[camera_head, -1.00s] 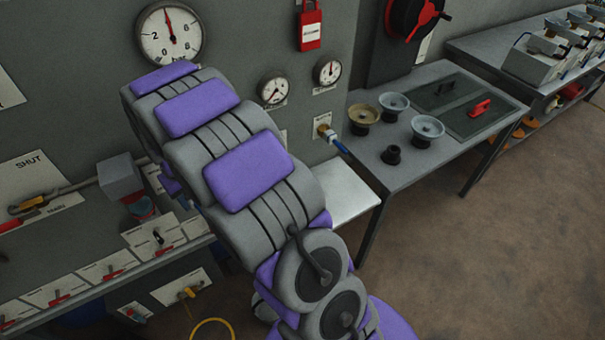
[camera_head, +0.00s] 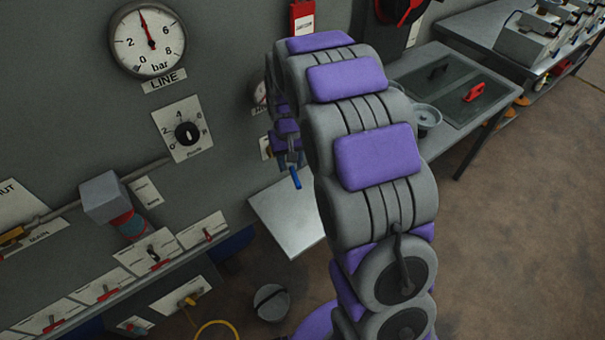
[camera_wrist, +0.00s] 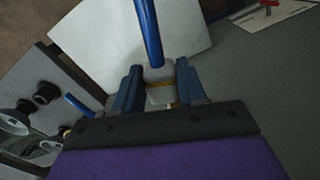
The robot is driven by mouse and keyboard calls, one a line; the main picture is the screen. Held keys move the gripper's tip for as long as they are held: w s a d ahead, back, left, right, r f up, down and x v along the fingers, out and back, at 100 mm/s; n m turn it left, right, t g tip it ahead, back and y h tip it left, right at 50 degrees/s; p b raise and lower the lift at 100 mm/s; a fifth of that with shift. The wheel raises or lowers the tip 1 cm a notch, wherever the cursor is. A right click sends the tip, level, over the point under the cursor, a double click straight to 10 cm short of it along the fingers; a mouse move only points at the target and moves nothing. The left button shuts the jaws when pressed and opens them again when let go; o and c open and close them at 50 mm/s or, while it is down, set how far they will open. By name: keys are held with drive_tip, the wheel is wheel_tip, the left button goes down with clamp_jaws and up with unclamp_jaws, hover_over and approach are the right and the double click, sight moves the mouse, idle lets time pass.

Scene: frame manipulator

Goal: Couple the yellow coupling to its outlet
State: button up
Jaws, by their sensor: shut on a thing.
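My gripper (camera_head: 291,158) is beside the grey wall panel, at the left of my arm. In the wrist view its two blue fingers (camera_wrist: 160,84) are shut on a pale coupling (camera_wrist: 159,96) with yellow-orange edges. A blue tube (camera_wrist: 149,32) extends from it; its end also shows below my gripper in the head view (camera_head: 296,178). I cannot tell whether the coupling touches the wall. Its outlet is not clearly visible; my arm hides part of the panel. Another blue tube (camera_wrist: 79,106) with a small yellow fitting (camera_wrist: 63,131) shows at left in the wrist view.
A pale shelf (camera_head: 285,215) lies below my gripper. A yellow fitting with a yellow hose (camera_head: 215,326) is at lower left. A large gauge (camera_head: 147,40) and a dial (camera_head: 187,133) are on the wall. A grey bench (camera_head: 435,62) stands right, partly behind my arm.

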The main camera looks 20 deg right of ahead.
drive_tip(key=shift+d, duration=0.2)
drive_tip(key=shift+a+f, duration=0.1)
drive_tip(key=s+d+f+h+b, duration=0.4)
drive_tip(key=f+h, duration=0.4)
drive_tip(key=h, duration=0.1)
drive_tip(key=w+a+n+t+h+b, duration=0.1)
drive_tip(key=t+h, duration=0.1)
drive_tip(key=w+a+n+t+h, duration=0.1)
drive_tip(key=a+h, duration=0.1)
drive_tip(key=h, duration=0.1)
drive_tip(key=w+a+r+n+t+h+b, duration=0.1)
drive_tip(key=w+t+h, duration=0.1)
drive_tip(key=h, duration=0.1)
drive_tip(key=shift+a+n+t+b, duration=0.2)
drive_tip(key=shift+n+t+b, duration=0.1)
drive_tip(key=shift+d, duration=0.1)
